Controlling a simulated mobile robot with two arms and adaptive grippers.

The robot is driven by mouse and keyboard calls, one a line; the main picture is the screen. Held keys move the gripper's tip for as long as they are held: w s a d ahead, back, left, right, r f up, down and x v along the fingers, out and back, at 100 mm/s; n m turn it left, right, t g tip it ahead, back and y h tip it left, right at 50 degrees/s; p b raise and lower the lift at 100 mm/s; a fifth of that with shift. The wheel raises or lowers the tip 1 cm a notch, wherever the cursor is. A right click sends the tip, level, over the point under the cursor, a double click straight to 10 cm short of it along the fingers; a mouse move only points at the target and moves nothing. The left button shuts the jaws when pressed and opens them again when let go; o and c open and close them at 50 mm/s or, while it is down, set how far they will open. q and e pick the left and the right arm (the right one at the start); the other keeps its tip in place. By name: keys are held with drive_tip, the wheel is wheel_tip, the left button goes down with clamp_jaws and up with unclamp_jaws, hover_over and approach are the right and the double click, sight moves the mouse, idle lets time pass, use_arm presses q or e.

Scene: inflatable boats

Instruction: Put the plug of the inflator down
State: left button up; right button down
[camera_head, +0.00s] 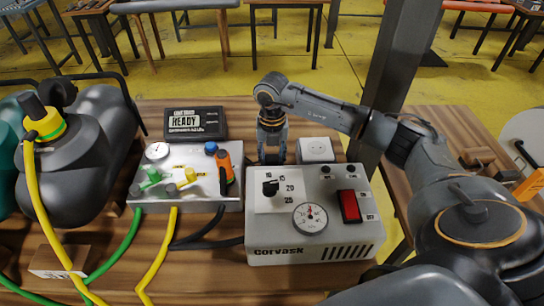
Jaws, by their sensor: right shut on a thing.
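The inflator (315,250) is a grey box marked Corvask, with a dial, a pressure gauge and a red switch, on the wooden table. My right gripper (272,160) points down just behind the box's back left edge, left of a white socket box (316,150). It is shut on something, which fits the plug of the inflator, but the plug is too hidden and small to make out. The plug is apart from the socket box, as far as I can see. My left gripper is not in view.
A valve panel (187,192) with green, yellow and black hoses stands left of the inflator. A black READY display (195,123) is behind it. Grey inflated tubes (95,150) with a yellow hose fill the left.

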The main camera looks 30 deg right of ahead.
sight(272, 157)
drive_tip(key=shift+f, duration=0.35)
drive_tip(key=c, duration=0.9)
unclamp_jaws()
drive_tip(key=shift+o, duration=0.2)
drive_tip(key=shift+r, duration=0.1)
drive_tip(key=shift+r, duration=0.3)
wheel_tip(272, 157, up, 12)
drive_tip(key=shift+r+b, duration=0.25)
drive_tip(key=shift+b, duration=0.15)
